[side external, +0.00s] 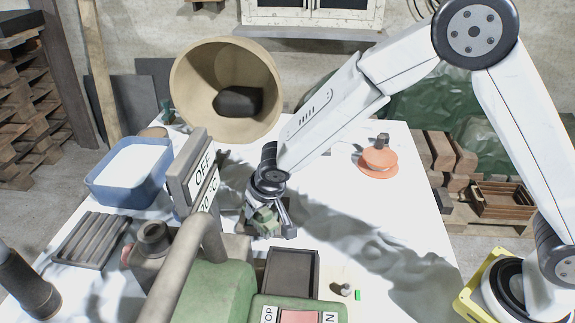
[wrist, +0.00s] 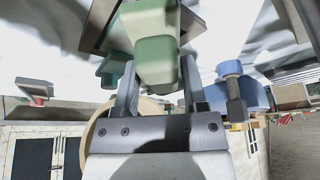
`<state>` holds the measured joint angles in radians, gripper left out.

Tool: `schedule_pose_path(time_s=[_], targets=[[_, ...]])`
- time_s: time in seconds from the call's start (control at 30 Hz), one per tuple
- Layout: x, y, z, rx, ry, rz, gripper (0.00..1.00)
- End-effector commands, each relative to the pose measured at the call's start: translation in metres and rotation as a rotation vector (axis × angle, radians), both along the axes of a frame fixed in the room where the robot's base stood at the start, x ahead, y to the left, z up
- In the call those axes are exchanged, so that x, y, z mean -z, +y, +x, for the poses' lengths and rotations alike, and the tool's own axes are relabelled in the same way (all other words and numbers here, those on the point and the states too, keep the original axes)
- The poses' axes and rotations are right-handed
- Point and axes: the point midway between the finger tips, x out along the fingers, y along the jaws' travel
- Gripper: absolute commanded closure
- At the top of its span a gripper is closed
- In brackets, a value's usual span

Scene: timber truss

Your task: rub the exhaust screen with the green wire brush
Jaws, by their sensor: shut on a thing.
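My gripper (side external: 268,224) is low over the white table, left of centre in the side view. It is shut on the green wire brush (side external: 263,217), whose green block (wrist: 156,58) shows between the two fingers in the wrist view. The brush's bristles are hidden. I cannot pick out the exhaust screen with certainty. A dark framed tray-like part (side external: 291,272) lies just in front of the gripper, beside the green machine (side external: 210,293). I cannot tell whether the brush touches anything.
A grey pipe (side external: 187,262) and OFF-marked block (side external: 199,172) stand close left of the gripper. An orange disc-shaped thing (side external: 378,158) sits right. The table's middle right is clear.

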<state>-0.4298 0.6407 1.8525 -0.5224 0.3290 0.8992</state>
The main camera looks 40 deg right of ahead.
Motion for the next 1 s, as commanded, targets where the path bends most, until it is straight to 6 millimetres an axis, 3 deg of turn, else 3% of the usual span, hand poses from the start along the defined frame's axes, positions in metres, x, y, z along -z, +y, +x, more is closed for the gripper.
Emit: schedule_pose_path(time_s=[0.27,0.73,1.0], targets=[[0.001,0.019,-0.019,-0.002,0.001,-0.001,1.00],[0.000,-0.012,0.011,0.004,0.001,0.001,1.00],[0.001,0.009,-0.010,-0.002,0.001,-0.001,1.00]])
